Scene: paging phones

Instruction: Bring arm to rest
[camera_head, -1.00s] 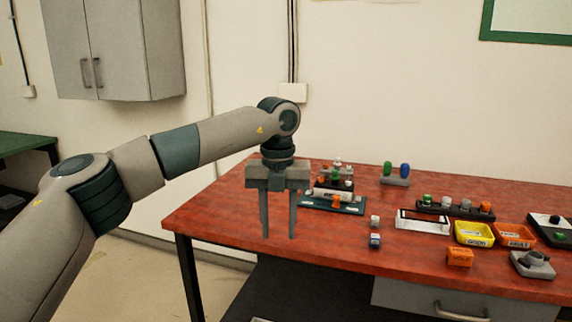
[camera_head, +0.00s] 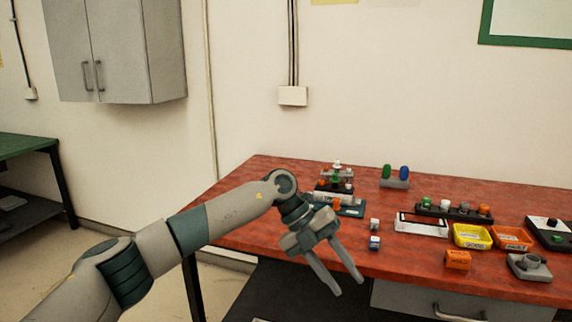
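My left gripper (camera_head: 348,288) is at the front edge of the red table (camera_head: 290,172), tilted down and to the right. Its two fingers are apart with nothing between them. My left arm comes in low from the left and covers part of the table's left front edge. My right gripper is not in the picture.
Behind the gripper stand a dark green board (camera_head: 350,211) with small parts and two small blocks (camera_head: 375,242). A white frame (camera_head: 421,226), a yellow bin (camera_head: 471,236), an orange bin (camera_head: 511,238) and an orange block (camera_head: 457,260) are to the right. Floor is free at left.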

